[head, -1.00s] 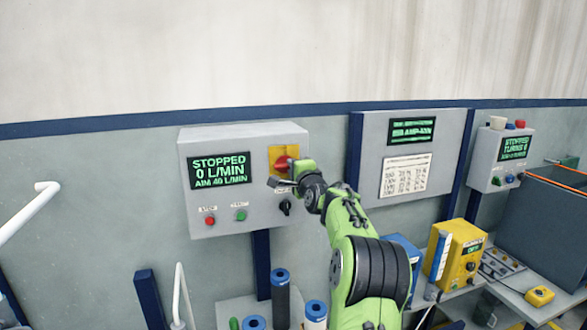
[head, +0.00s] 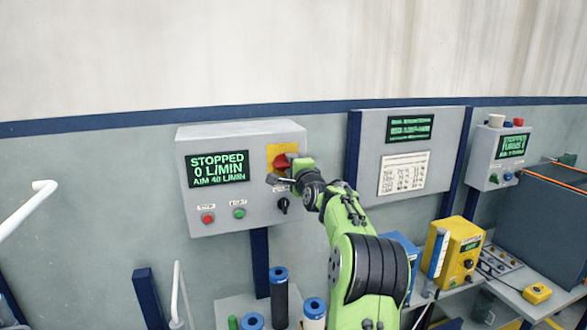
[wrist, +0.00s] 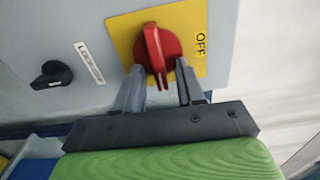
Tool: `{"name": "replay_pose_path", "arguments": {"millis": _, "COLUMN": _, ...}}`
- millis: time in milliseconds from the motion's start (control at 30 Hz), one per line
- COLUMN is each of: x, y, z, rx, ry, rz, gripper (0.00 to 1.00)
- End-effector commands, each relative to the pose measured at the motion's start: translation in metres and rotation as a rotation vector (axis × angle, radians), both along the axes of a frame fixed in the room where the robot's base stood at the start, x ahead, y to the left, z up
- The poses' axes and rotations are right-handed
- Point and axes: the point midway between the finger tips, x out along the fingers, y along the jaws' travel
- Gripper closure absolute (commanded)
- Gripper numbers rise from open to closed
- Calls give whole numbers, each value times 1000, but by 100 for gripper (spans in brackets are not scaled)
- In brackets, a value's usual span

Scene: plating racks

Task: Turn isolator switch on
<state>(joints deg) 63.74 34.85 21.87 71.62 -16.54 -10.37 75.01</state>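The isolator switch is a red rotary handle (head: 281,161) on a yellow plate (wrist: 120,28) at the upper right of the grey control box (head: 240,210). In the wrist view the red handle (wrist: 154,48) stands upright in the picture, and the word OFF is on the plate to its right. My gripper (wrist: 159,72) is at the switch, with one finger on each side of the handle's near end. The fingers are apart, with gaps beside the handle. In the head view my gripper (head: 285,174) partly hides the plate. The box display (head: 218,169) reads STOPPED, 0 L/MIN.
Below the display are a red button (head: 208,218) and a green button (head: 239,213). A black knob (head: 283,205) sits just below the switch; it also shows in the wrist view (wrist: 52,74). A board (head: 412,155) and a yellow unit (head: 460,255) stand to the right.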

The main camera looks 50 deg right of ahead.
Motion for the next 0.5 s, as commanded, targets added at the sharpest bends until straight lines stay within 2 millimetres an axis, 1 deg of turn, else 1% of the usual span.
{"name": "replay_pose_path", "arguments": {"millis": 67, "x": -6, "y": 2, "z": 0, "rx": -2, "ry": 0, "rz": -2, "gripper": 62}}
{"name": "replay_pose_path", "arguments": {"millis": 167, "x": -23, "y": 12, "z": -2, "rx": -4, "ry": 0, "rz": -3, "gripper": 62}}
{"name": "replay_pose_path", "arguments": {"millis": 400, "x": -84, "y": 45, "z": -4, "rx": -3, "ry": 2, "rz": -6, "gripper": 62}}
{"name": "replay_pose_path", "arguments": {"millis": 500, "x": -107, "y": 57, "z": -3, "rx": -3, "ry": 1, "rz": -5, "gripper": 62}}
